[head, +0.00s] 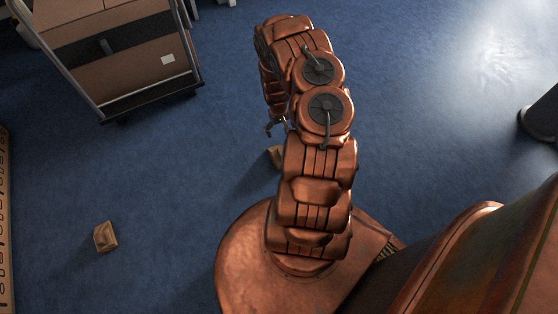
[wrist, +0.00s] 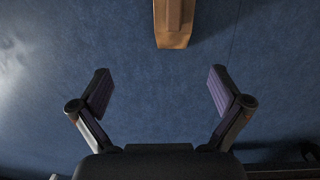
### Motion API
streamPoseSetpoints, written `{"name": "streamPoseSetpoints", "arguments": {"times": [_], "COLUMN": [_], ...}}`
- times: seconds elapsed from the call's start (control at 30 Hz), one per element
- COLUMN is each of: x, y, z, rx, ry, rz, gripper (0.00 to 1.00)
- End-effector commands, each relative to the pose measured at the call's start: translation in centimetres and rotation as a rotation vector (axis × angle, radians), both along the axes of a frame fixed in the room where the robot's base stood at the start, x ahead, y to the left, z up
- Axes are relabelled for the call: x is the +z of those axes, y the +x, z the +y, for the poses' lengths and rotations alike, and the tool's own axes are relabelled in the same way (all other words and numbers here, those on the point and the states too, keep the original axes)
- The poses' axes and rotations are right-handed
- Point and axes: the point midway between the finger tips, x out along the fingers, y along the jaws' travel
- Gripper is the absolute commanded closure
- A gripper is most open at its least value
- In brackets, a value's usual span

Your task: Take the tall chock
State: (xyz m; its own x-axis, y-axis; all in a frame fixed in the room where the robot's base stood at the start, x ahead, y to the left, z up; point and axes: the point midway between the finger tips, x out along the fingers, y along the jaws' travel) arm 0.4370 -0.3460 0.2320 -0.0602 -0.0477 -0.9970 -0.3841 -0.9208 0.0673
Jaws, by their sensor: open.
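Two small wooden blocks lie on the blue floor in the head view. One block (head: 276,155) is just below my gripper (head: 276,127) in the picture and is partly hidden by my arm. The other block (head: 105,236) is at the lower left, with a raised part on its base. I cannot tell from their size which is the tall chock. In the wrist view a wooden block (wrist: 174,28) is cut off by the top edge, beyond the fingertips and slightly right of centre. My gripper (wrist: 160,76) is open and empty there, apart from the block.
A cart with cardboard boxes (head: 120,55) stands at the upper left. A board with marked outlines (head: 4,220) is at the left edge. A dark rounded object (head: 541,120) is at the right edge. The blue floor between is mostly clear.

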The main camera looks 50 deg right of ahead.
Motion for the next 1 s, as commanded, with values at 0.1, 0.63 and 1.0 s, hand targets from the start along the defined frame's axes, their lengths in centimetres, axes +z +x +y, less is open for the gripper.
{"name": "streamPoseSetpoints", "arguments": {"times": [0.1,0.63,1.0], "x": [-4.7,-11.1,-14.3], "y": [-0.2,-0.2,-0.6], "z": [0.6,1.3,1.7], "rx": [-0.011,-0.024,-0.023], "ry": [0.025,0.048,0.047], "rz": [-0.027,-0.062,-0.061], "gripper": [0.0,0.0,0.0]}}
